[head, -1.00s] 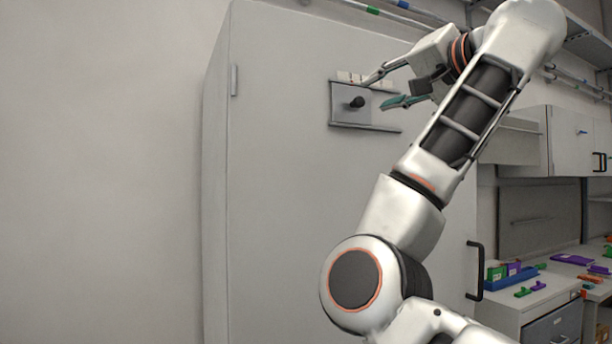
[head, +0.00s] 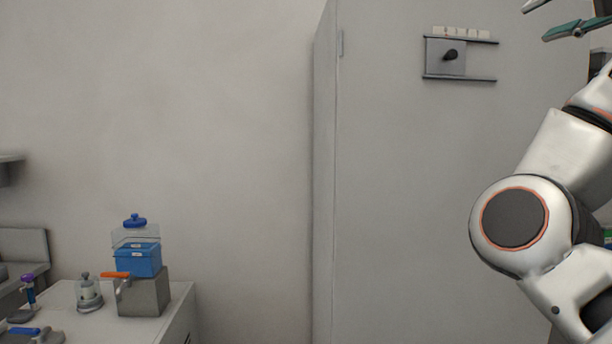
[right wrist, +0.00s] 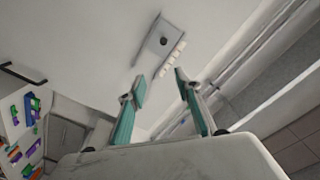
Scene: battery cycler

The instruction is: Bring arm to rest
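My right arm stands raised at the right side of the head view. My right gripper (head: 556,18) shows at the top right edge of that view, partly cut off. Its two fingers are apart with nothing between them. In the right wrist view the right gripper (right wrist: 160,100) also shows open, its teal finger pads well apart. My left gripper is not in view.
A tall grey cabinet (head: 400,200) bears a panel with a black knob (head: 450,55), left of the gripper and apart from it. At lower left, a counter (head: 180,305) holds a blue box with a clear top (head: 138,258). Bare wall (head: 200,120) lies between.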

